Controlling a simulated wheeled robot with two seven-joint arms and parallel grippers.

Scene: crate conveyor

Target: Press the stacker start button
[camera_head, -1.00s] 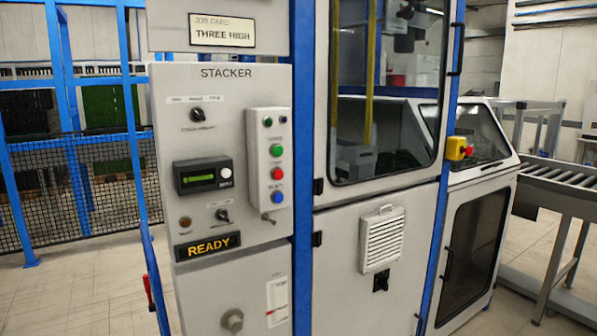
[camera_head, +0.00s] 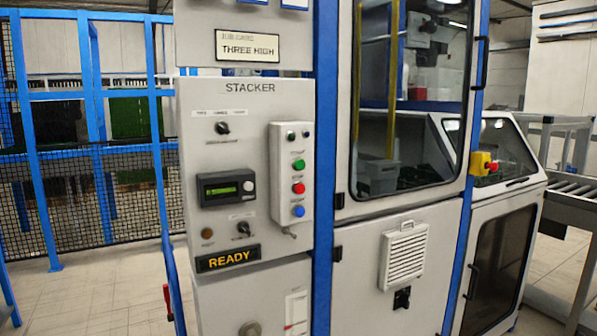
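The stacker control panel (camera_head: 255,105) is a grey cabinet face labelled STACKER in the head view. On it a white button box (camera_head: 291,150) carries a green button (camera_head: 298,164) at the top, a red button (camera_head: 298,188) below it and a blue button (camera_head: 298,211) at the bottom. The small labels beside the buttons are too blurred to read with certainty. A lit sign (camera_head: 228,258) reads READY. A job card (camera_head: 247,46) above reads THREE HIGH. Neither of my grippers is in view.
A small display unit (camera_head: 228,188) and rotary knobs sit left of the button box. A glazed machine door (camera_head: 408,100) stands right of the panel, with a yellow-and-red emergency stop (camera_head: 484,164) beyond. A roller conveyor (camera_head: 575,190) is at far right, blue mesh fencing (camera_head: 75,205) at left.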

